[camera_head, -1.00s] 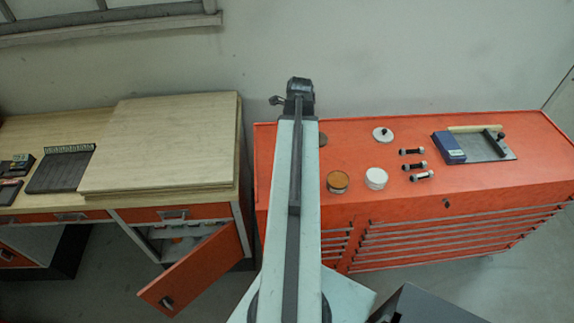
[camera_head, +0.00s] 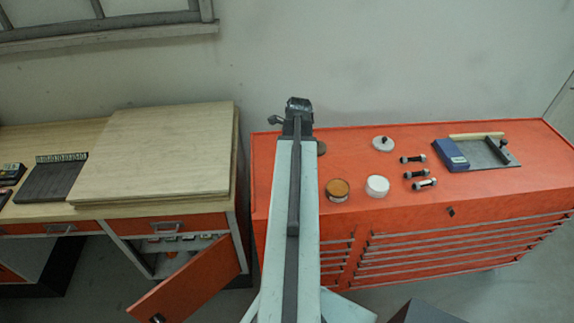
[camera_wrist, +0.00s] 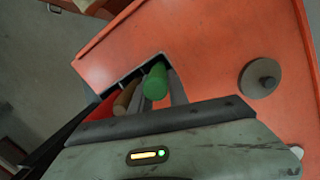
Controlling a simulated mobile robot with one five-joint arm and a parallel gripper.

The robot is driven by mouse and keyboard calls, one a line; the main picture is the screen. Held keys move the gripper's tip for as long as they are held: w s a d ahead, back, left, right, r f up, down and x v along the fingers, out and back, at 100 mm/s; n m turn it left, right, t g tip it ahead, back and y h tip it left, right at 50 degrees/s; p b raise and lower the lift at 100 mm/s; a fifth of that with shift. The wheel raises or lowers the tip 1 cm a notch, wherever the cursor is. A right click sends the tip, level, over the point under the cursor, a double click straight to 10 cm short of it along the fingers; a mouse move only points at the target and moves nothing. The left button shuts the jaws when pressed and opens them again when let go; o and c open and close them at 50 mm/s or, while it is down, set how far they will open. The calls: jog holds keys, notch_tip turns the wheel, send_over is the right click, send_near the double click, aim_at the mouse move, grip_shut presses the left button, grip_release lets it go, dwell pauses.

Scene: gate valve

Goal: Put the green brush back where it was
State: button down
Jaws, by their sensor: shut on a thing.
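The green brush (camera_wrist: 155,82) shows in the wrist view as a green rounded handle just beyond the dark front edge of my gripper (camera_wrist: 150,105). My gripper is shut on it; the fingertips and the brush's far part are largely hidden. A brown handle (camera_wrist: 127,97) and a red piece (camera_wrist: 102,108) lie just left of it, beside a dark-edged opening at the orange top. I cannot tell whether the brush touches them. In the head view the end of my arm, with my gripper (camera_head: 298,106), is over the left end of the orange cabinet (camera_head: 520,180); the brush is not visible there.
A round lid with a knob (camera_wrist: 262,78) lies to the right on the orange top. A brown-topped tin (camera_head: 338,188), a white tin (camera_head: 377,186), several small dumbbell-shaped pieces (camera_head: 417,173) and a blue box (camera_head: 450,153) stand farther right. A wooden bench (camera_head: 155,150) is left.

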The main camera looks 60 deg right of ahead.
jog(key=shift+s+a+f, duration=0.2)
jog(key=shift+a+f, duration=0.15)
jog(key=shift+f, duration=0.05)
jog(key=c, duration=1.5)
grip_release()
jog(key=shift+s+a, duration=0.1)
jog(key=shift+c, duration=0.2)
jog(key=shift+s, duration=0.1)
jog(key=shift+r, duration=0.3)
notch_tip(320, 180, up, 12)
jog(key=d+p, duration=0.1)
jog(key=p, duration=1.2)
jog(key=shift+s+d, duration=0.15)
jog(key=shift+s, duration=0.25)
